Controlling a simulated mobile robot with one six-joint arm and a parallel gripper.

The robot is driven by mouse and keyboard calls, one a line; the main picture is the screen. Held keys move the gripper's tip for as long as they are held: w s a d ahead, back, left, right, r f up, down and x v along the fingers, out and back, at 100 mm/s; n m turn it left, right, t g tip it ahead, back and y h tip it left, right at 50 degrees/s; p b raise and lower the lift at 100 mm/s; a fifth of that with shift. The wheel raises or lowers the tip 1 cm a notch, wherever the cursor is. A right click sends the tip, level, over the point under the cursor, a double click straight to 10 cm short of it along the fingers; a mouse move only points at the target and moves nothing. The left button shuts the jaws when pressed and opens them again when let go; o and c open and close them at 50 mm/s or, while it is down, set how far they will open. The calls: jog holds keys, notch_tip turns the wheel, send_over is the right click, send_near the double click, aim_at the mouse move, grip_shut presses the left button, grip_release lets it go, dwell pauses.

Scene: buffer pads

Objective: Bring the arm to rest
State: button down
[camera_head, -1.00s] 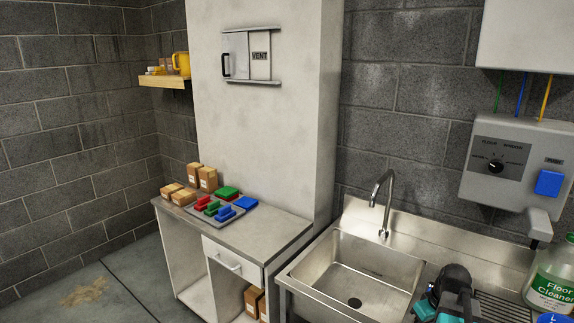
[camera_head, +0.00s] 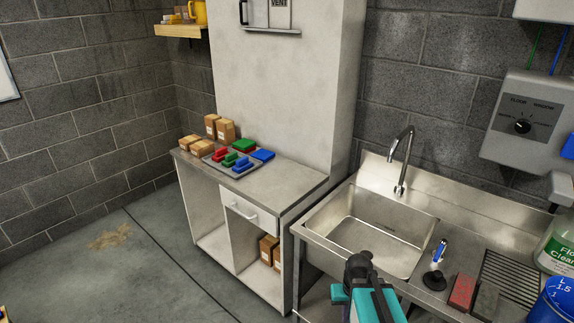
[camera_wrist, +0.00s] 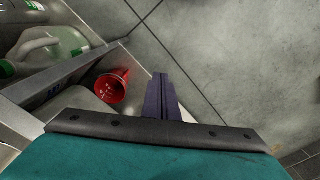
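My gripper shows in the wrist view (camera_wrist: 165,96) as two dark fingers side by side with no clear gap, and nothing shows between them. Below it are the black bar and teal body of my wrist. In the head view my teal and black arm end stands at the bottom, in front of the sink (camera_head: 345,245); its fingertips cannot be made out there. In the wrist view a red cup (camera_wrist: 113,87) lies just left of the fingers, apart from them, in a pale compartment.
A counter (camera_head: 285,185) left of the sink bears a grey tray with red, green and blue pads, and small boxes (camera_head: 225,130). A red block (camera_head: 462,292), a cleaner bottle (camera_head: 560,245) and a blue tub (camera_head: 553,302) stand on the right. The floor (camera_head: 150,265) at left is mostly clear.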

jog(key=s+a+f+g+b, duration=0.2)
jog(key=s+f+g+b, duration=0.4)
jog(key=s+f, duration=2.1)
jog(key=f+b, duration=0.1)
jog(key=b, duration=0.1)
jog(key=shift+a+f+b, duration=0.15)
jog(key=shift+a+b, duration=0.1)
jog(key=shift+b, duration=0.15)
jog(key=shift+d, duration=0.1)
